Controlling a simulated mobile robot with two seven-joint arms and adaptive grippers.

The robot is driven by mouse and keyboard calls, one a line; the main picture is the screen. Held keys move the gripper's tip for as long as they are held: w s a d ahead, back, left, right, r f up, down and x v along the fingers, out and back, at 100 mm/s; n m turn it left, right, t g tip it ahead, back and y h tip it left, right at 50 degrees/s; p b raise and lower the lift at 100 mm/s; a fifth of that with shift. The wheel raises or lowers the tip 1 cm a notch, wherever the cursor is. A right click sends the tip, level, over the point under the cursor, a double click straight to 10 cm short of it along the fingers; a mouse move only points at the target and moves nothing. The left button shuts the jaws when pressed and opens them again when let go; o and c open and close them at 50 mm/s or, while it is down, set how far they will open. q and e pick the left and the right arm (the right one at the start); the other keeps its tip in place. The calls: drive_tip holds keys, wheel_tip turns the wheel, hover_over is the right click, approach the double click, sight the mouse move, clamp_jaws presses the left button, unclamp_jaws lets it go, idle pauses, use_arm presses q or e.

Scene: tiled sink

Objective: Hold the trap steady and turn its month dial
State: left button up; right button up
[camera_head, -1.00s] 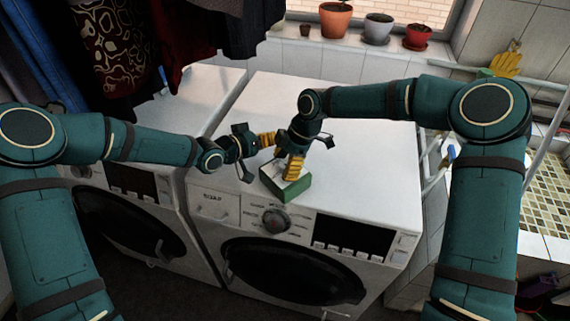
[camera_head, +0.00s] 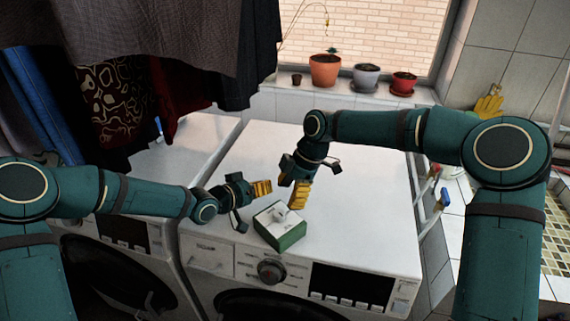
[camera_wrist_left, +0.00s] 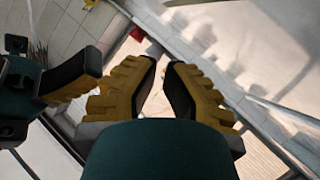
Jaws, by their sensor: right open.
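The trap (camera_head: 280,232) is a small green box with a white top and a pale raised part, on the white washing machine near its front edge. Its dial markings are too small to read. My left gripper (camera_head: 266,188) is above and left of the trap, apart from it. In the left wrist view its yellow fingers (camera_wrist_left: 164,66) have a narrow gap with nothing between them. My right gripper (camera_head: 298,200) is open and points down just above and right of the trap. One right finger also shows at the left wrist view's left side (camera_wrist_left: 75,80).
The washing machine top (camera_head: 350,190) is clear around the trap. A second machine stands to the left under hanging clothes (camera_head: 120,95). Potted plants (camera_head: 325,70) line the windowsill behind. Small bottles (camera_head: 444,198) are at the right.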

use_arm(q)
drive_tip(key=shift+o, duration=0.8)
